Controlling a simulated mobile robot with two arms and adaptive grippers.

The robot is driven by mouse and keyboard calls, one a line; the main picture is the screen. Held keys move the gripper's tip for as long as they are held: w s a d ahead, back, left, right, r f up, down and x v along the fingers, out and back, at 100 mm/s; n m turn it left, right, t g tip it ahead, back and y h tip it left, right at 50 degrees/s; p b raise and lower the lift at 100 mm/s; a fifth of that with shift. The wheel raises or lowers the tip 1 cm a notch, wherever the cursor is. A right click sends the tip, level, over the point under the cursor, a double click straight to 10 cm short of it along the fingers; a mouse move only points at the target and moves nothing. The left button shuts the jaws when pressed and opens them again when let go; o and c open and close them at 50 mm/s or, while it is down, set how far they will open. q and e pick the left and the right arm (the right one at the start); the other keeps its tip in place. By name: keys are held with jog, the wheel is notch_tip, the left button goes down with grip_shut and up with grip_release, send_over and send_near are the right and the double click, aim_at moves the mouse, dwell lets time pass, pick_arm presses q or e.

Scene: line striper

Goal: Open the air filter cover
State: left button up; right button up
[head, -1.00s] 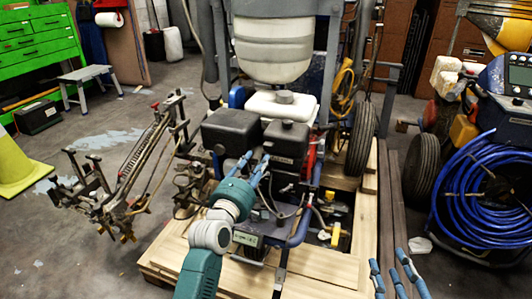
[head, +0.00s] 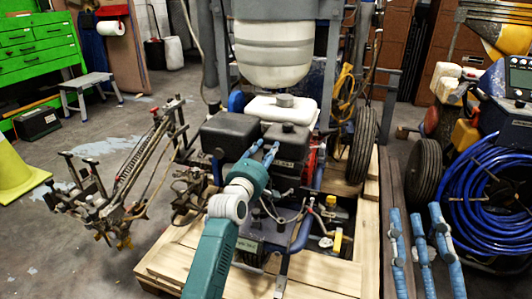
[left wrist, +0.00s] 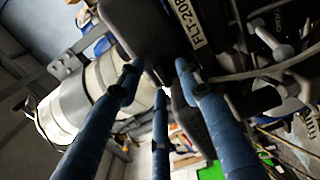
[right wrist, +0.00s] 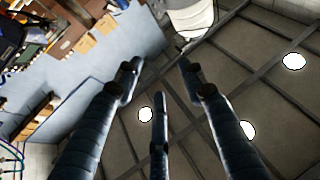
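Two black boxes sit side by side on the striper's engine: a left one (head: 231,132) and a right one with a cap (head: 286,142). I cannot tell for sure which bears the air filter cover. My left gripper (head: 264,152) is at the front of these boxes, its blue fingers apart and empty. In the left wrist view, a dark box (left wrist: 140,28) lies just beyond the spread fingers (left wrist: 157,75); a plate reading "FLT-208" (left wrist: 188,22) is beside it. Contact is not clear. My right gripper (head: 418,222) is raised at the right, open and empty.
The white tank (head: 272,50) rises behind the engine. A wheel (head: 362,145) stands to its right. The striper rests on a wooden pallet (head: 325,272). A coiled blue hose (head: 490,185) is on another machine at the right. Open floor (head: 60,255) lies left.

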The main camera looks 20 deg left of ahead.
pick_arm(q)
grip_shut()
